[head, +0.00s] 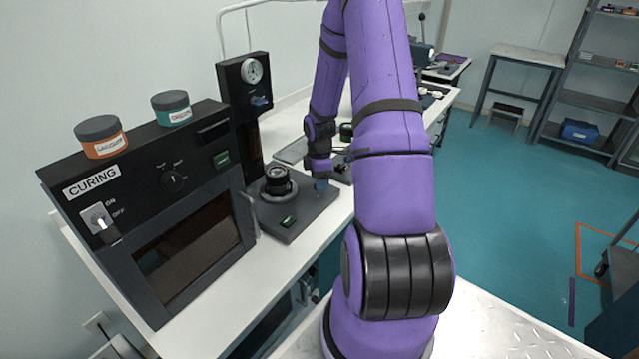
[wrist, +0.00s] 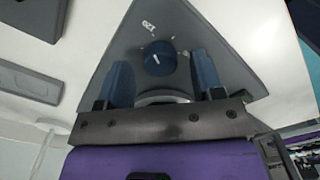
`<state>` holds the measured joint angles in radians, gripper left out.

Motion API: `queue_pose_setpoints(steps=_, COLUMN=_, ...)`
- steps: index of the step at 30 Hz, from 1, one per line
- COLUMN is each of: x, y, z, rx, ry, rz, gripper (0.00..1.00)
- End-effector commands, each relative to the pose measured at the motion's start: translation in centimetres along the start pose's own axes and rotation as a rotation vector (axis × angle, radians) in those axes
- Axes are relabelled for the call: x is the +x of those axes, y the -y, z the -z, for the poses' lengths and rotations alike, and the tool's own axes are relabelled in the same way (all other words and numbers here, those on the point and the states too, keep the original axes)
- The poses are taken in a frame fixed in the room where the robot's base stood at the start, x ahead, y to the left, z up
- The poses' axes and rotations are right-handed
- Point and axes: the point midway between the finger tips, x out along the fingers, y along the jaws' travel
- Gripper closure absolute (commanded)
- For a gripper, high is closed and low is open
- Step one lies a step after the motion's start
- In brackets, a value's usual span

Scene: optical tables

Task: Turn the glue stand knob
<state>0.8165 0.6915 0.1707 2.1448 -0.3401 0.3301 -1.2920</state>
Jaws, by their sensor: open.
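The glue stand knob (wrist: 159,58) is a round blue dial with a white pointer line, on the dark grey stand base (wrist: 210,45). White markings lie beside it in the wrist view. My gripper (wrist: 160,72) is open, with one blue finger on each side of the knob in this view; I cannot tell if either touches it. In the head view, my gripper (head: 321,184) is low over the right part of the stand base (head: 290,222). The knob is hidden there by my gripper and arm. A round black holder (head: 278,183) stands on the base.
A black curing oven (head: 190,255) stands left of the stand, with an orange-labelled jar (head: 101,138) and a teal-labelled jar (head: 171,108) on top. A black column with a gauge (head: 252,71) rises behind. White tabletop (head: 285,262) is clear in front.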

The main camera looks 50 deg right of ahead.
Motion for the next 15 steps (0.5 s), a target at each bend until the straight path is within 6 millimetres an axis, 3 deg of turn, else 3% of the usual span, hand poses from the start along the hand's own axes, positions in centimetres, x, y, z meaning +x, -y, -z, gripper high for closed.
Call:
queue_pose_setpoints(steps=6, x=1.4, y=0.0, z=0.0, rx=0.000, ry=0.000, rz=0.000, gripper=0.39)
queue_pose_setpoints(steps=15, x=1.5, y=0.0, z=0.0, rx=0.000, ry=0.000, rz=0.000, gripper=0.41)
